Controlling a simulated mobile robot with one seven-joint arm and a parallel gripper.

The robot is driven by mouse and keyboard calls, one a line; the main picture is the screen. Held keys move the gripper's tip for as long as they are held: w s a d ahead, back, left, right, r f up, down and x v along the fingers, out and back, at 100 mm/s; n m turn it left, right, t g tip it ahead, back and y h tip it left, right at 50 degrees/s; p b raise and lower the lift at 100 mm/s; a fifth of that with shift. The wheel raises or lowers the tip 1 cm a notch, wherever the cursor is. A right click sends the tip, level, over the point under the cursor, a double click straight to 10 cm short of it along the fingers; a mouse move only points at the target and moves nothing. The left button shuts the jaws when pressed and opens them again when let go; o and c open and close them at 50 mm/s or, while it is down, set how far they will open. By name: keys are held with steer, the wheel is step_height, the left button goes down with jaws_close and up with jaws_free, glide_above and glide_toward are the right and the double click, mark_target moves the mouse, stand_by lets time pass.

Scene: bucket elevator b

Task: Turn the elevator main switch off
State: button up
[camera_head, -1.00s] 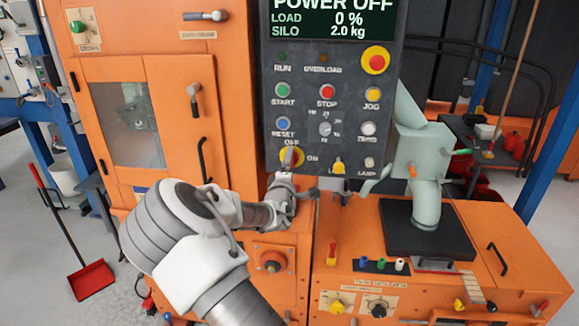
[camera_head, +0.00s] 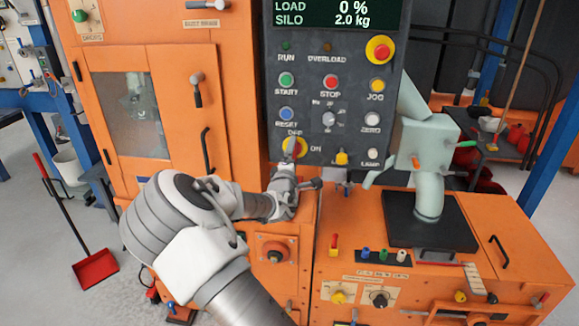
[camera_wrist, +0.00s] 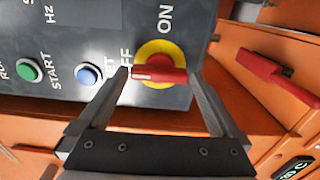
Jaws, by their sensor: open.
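The main switch (camera_wrist: 160,74) is a red handle on a round yellow plate, low on the grey control panel. In the wrist view its handle lies with the white-marked end towards the OFF label; ON is printed at another side of the plate. In the head view the yellow plate (camera_head: 301,148) is partly hidden by my gripper (camera_head: 290,156). My gripper is open in the wrist view (camera_wrist: 160,74), with one fingertip near each end of the red handle. I cannot tell whether either finger touches it.
The display (camera_head: 333,13) shows load 0 %. An orange housing ledge lies below. A pale green machine part (camera_head: 428,145) stands to the right.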

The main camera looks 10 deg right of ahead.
steer(key=v, duration=1.7)
steer(key=shift+p, duration=0.3)
